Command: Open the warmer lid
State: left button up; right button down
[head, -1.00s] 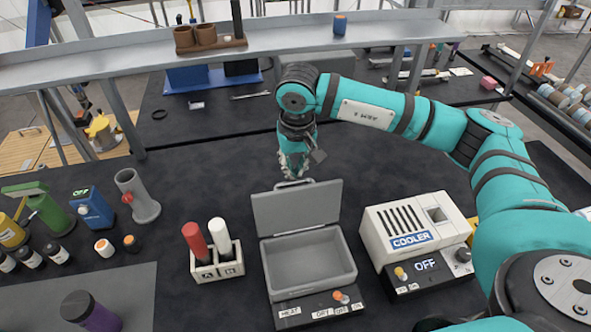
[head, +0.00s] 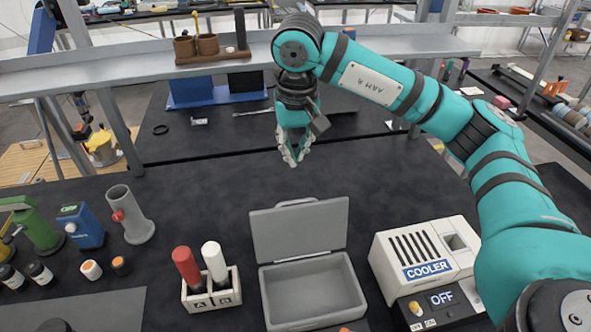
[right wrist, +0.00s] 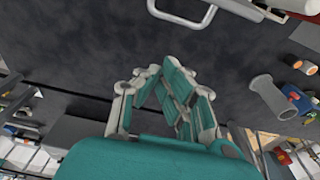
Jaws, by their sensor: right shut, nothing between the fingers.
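The warmer is a grey box (head: 313,287) in the lower middle of the head view. Its grey lid (head: 300,230) stands up at the back, open, leaning slightly backward, and the inside looks empty. The lid's handle (head: 295,202) is along its top edge; a pale handle (right wrist: 183,14) also shows at the top of the right wrist view. My right gripper (head: 293,162) is behind the lid in the picture, above the dark table, apart from the handle. Its fingers (right wrist: 160,76) come together with nothing between them. My left gripper is not in view.
A cooler (head: 425,260) reading OFF stands right of the warmer. A white holder (head: 212,293) with a red and a white cylinder stands left. A grey tube stand (head: 130,215) and bottles are farther left. A metal shelf (head: 240,60) spans behind.

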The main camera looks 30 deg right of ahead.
aim_at(305, 228)
jog(key=k, duration=2)
